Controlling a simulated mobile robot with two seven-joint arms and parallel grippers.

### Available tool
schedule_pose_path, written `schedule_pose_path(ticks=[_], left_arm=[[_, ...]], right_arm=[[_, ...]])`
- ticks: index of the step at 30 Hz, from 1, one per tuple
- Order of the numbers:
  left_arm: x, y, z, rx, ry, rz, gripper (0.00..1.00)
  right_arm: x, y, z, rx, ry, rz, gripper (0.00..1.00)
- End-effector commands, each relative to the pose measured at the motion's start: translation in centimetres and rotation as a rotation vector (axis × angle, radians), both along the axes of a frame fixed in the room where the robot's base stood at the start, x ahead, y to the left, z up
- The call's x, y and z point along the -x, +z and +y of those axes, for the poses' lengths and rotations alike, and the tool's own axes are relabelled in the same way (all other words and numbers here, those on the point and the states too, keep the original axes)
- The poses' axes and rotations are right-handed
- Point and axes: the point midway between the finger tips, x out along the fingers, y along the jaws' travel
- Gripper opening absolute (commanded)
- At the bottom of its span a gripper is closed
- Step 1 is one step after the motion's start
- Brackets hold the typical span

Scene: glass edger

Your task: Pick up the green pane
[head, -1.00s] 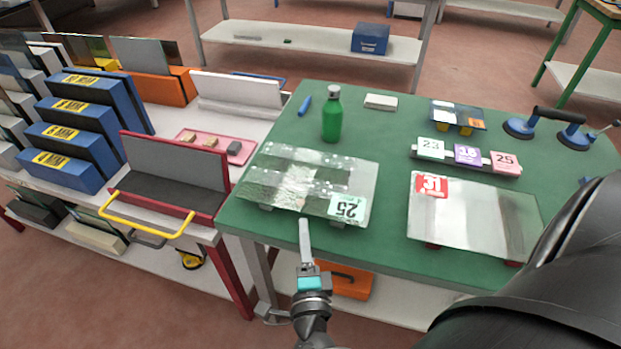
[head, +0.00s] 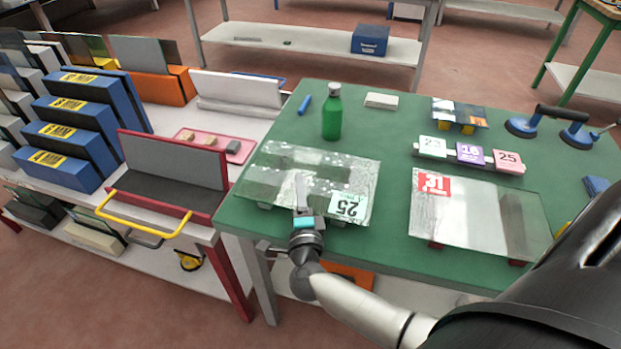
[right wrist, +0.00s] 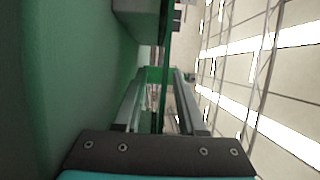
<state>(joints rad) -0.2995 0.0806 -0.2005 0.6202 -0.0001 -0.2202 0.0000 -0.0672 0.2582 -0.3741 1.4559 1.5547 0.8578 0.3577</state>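A clear, textured pane (head: 285,180) with a pale green label reading 25 lies flat on small blocks at the left front of the green table. My right gripper (head: 299,185) is at its front edge, with one finger visible over the glass just left of the label. In the right wrist view the green-tinted pane edge (right wrist: 168,55) shows edge-on between the two spread fingers of my right gripper (right wrist: 163,85). The fingers look open, one on each side of the pane; I see no clear contact. My left gripper is not in view.
A second pane (head: 475,215) with a red 31 label lies to the right. A green bottle (head: 332,113) stands behind the textured pane. A label stand (head: 468,158) and blue suction lifters (head: 524,126) are farther back. A white rack table (head: 180,225) adjoins on the left.

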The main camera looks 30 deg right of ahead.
Motion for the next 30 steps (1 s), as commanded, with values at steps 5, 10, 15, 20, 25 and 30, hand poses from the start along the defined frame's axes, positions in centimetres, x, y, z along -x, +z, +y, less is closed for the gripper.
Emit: schedule_pose_path(ticks=[5, 10, 15, 20, 25, 30], left_arm=[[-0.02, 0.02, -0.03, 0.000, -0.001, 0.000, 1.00], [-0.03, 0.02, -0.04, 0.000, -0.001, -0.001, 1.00], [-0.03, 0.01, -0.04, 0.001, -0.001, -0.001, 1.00], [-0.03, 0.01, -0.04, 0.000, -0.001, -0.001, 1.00], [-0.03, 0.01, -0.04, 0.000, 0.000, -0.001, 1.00], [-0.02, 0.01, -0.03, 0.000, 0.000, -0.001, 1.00]], right_arm=[[-0.05, 0.02, -0.01, 0.001, 0.001, 0.000, 0.40], [-0.04, 0.02, 0.00, 0.001, 0.001, 0.000, 0.24], [-0.02, 0.02, 0.02, 0.001, 0.001, 0.000, 0.05], [-0.02, 0.02, 0.02, 0.001, 0.001, 0.000, 0.00], [-0.01, 0.00, 0.03, 0.001, 0.001, 0.000, 0.00], [-0.01, -0.01, 0.04, 0.000, 0.001, 0.001, 0.00]])
